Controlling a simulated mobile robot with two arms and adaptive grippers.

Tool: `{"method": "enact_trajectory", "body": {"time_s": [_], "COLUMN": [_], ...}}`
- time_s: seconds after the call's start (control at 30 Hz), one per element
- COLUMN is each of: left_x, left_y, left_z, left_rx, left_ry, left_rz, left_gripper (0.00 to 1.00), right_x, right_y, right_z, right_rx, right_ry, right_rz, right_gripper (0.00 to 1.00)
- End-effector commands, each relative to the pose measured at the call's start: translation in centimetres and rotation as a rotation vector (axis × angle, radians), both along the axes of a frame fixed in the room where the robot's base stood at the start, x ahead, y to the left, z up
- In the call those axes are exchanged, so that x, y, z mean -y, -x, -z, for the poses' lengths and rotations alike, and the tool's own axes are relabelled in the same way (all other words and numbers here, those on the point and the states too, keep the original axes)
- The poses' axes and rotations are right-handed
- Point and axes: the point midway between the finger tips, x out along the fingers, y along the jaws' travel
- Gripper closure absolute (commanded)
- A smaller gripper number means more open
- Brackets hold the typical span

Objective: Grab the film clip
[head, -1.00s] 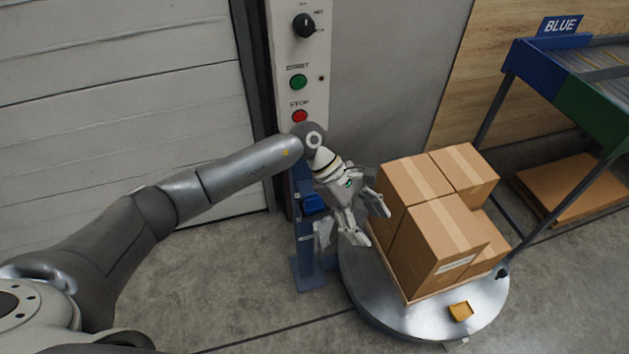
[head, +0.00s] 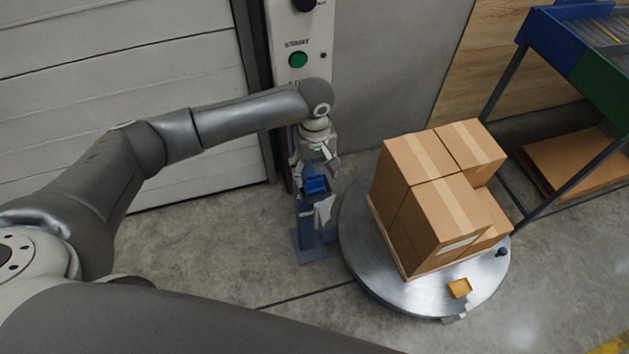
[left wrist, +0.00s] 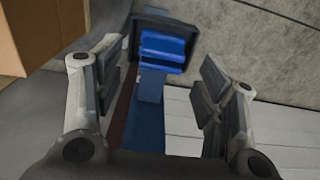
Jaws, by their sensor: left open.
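A blue block, which looks like the film clip (head: 315,184), sits in a dark holder on top of a blue post (head: 306,228). The film clip also shows in the left wrist view (left wrist: 163,48), beyond and between the finger pads. My left gripper (head: 317,163) is open and empty, pointing down just above the clip. In the left wrist view its two fingers (left wrist: 160,80) stand wide apart, with no visible contact. A pale piece of film (head: 324,210) hangs beside the post below the clip. My right gripper is out of view.
Stacked cardboard boxes (head: 437,207) stand on a round metal turntable (head: 365,262) right of the post. A small orange tray (head: 459,288) lies on its front. A control panel (head: 298,35) rises behind the post. Floor left of the post is clear.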

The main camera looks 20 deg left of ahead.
Motion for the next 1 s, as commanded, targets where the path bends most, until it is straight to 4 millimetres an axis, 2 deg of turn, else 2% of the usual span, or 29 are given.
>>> {"method": "enact_trajectory", "body": {"time_s": [0.07,0.23,0.5,0.9,1.0], "left_x": [0.1,0.1,0.1,0.1,0.1], "left_y": [0.4,0.4,0.3,0.3,0.3], "left_z": [1.0,3.2,3.7,3.6,3.6], "left_rx": [-0.005,-0.002,0.000,0.000,0.000], "left_ry": [0.001,0.002,0.001,0.001,0.001], "left_rz": [-0.001,-0.001,-0.001,-0.001,-0.001], "left_gripper": [0.36,0.36,0.36,0.85,0.85], "right_x": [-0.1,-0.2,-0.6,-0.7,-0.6], "right_y": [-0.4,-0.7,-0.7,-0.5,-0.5], "right_z": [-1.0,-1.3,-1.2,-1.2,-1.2], "right_rx": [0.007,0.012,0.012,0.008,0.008], "right_ry": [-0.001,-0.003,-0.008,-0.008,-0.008], "right_rz": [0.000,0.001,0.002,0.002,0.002], "right_gripper": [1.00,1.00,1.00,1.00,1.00]}}
